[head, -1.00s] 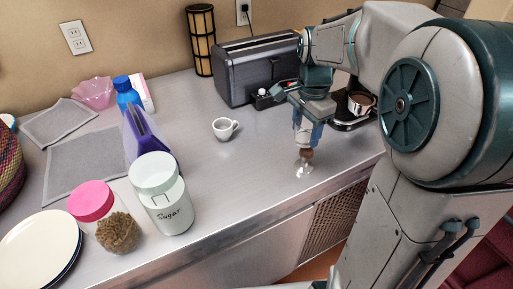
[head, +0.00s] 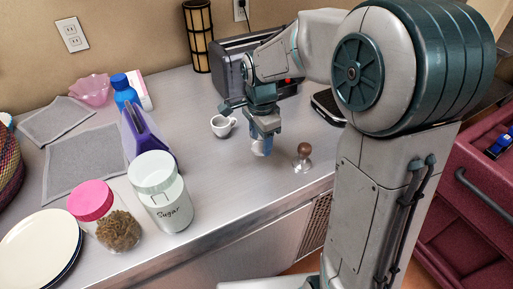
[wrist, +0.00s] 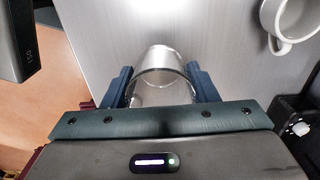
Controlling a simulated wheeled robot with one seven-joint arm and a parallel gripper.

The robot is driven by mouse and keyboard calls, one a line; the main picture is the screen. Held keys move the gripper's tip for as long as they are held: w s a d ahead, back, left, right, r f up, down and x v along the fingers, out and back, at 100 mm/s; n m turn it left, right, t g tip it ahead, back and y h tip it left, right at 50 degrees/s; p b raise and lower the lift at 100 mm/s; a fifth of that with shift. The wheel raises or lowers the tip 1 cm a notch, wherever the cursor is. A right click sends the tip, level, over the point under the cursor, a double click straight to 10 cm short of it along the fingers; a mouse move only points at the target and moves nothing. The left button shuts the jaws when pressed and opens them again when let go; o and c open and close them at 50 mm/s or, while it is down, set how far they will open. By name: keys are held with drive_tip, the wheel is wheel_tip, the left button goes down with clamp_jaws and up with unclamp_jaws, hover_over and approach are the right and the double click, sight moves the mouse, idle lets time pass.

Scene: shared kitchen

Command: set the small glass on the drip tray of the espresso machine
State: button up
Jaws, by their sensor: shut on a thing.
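My gripper (head: 262,146) points down over the middle of the counter, to the right of the white cup. It is shut on the small glass (wrist: 163,70), which is clear and sits between the two blue fingers in the wrist view. In the head view the glass is mostly hidden by the fingers, and I cannot tell how far it is above the counter. The black drip tray (head: 327,106) of the espresso machine shows to the right of my gripper. The rest of the machine is hidden behind my arm.
A tamper with a brown knob (head: 303,158) stands right of my gripper, near the counter's front edge. A white cup (head: 222,126) is close on the left; a dark toaster (head: 232,70) stands behind. A sugar jar (head: 162,196) and pink-lidded jar (head: 104,214) stand front left.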

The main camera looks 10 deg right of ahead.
sight(256, 150)
drive_tip(key=shift+w+a+f, duration=0.1)
drive_tip(key=shift+a+f, duration=0.35)
drive_tip(key=shift+a, duration=0.15)
drive_tip(key=shift+f, duration=1.7)
drive_tip(key=shift+f, duration=0.2)
drive_tip(key=o, duration=1.2)
drive_tip(key=shift+c, duration=0.2)
